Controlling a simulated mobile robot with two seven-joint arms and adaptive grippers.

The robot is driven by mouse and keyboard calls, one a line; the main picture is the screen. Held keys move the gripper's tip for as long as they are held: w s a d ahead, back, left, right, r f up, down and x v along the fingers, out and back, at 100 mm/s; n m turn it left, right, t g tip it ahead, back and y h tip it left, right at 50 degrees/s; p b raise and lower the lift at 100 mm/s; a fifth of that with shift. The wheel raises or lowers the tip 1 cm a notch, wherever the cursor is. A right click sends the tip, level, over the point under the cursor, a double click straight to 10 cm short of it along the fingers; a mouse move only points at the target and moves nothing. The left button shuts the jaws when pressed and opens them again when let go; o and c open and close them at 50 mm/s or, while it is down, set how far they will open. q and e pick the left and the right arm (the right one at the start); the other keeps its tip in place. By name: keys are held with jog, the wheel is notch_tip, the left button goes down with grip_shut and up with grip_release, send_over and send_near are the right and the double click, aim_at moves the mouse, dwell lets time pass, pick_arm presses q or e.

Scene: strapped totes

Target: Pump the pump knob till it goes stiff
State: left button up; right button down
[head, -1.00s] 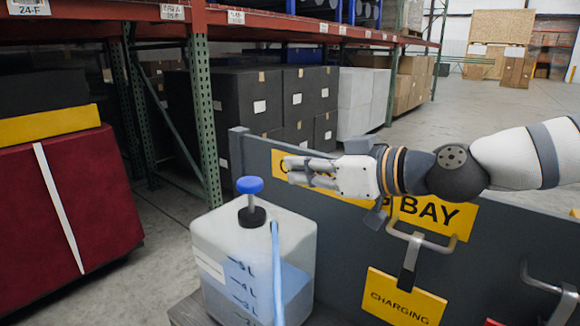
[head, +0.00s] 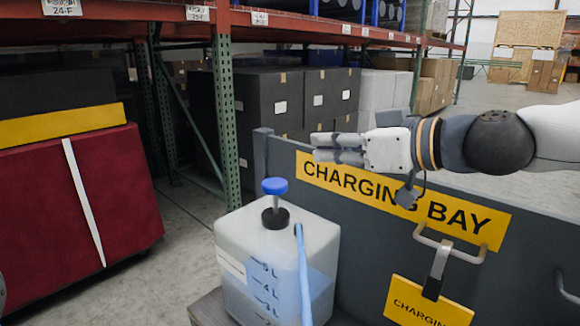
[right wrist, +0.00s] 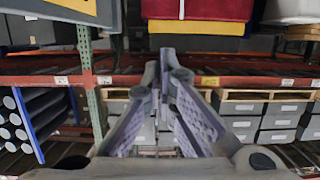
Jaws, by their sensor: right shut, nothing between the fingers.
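The blue pump knob (head: 274,186) stands raised on a short stem above a black collar (head: 275,217). The collar sits on top of a translucent tank (head: 277,265) with volume marks and bluish liquid inside. A light blue hose (head: 303,270) runs down the tank's front from its top. My right gripper (head: 316,148) is in the head view, above and to the right of the knob and apart from it. It points left, and its fingers are shut and empty. The fingers also show in the right wrist view (right wrist: 165,75), with no knob or tank in sight there. My left gripper is not in view.
A grey panel with a yellow charging bay sign (head: 400,200) stands behind and right of the tank. It carries a metal handle (head: 449,247) and a hanging yellow tag (head: 428,302). A red strapped block (head: 80,200) stands at left. Bare floor lies between it and the tank.

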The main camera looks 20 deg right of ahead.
jog(key=shift+r, duration=0.25)
jog(key=b, duration=0.1)
send_over(284, 183)
jog(key=f, duration=0.3)
jog(key=shift+w+f, duration=0.3)
notch_tip(284, 183, down, 2)
jog(key=shift+s+f+b, duration=0.1)
jog(key=shift+f+b, duration=0.15)
jog(key=shift+b, duration=0.15)
jog(key=shift+f, duration=0.3)
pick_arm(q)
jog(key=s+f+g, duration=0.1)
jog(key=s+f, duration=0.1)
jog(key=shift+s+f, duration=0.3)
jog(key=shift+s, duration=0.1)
pick_arm(e)
jog(key=shift+s, duration=0.1)
jog(key=shift+r, duration=0.1)
